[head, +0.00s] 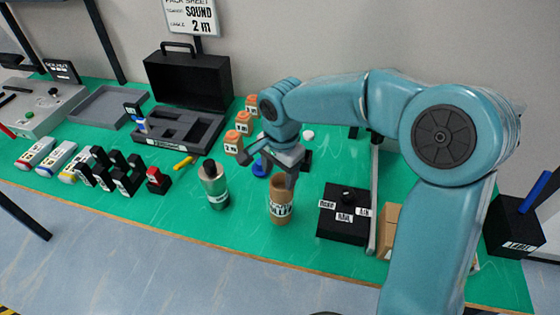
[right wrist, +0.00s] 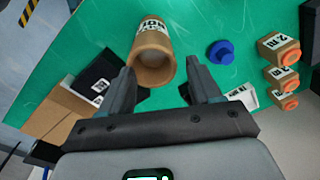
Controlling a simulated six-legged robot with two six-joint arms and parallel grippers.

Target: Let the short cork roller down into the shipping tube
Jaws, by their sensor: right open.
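The shipping tube (head: 281,208) is an upright brown cylinder with a printed white label, standing on the green mat. It also shows in the right wrist view (right wrist: 153,42), with its open mouth facing the camera. A pale round surface shows inside the mouth; I cannot tell whether it is the end of the short cork roller or the tube's bottom. I cannot pick out the roller elsewhere. My right gripper (head: 297,172) is just above the tube. In the right wrist view its fingers (right wrist: 165,82) are spread, with nothing between the tips. My left gripper is not in view.
A silver-green canister (head: 214,188) stands left of the tube. A black labelled box (head: 343,213) stands to its right. A blue knobbed piece (right wrist: 221,51) and several orange-capped blocks (right wrist: 279,47) lie behind. The mat's front edge is close to the tube.

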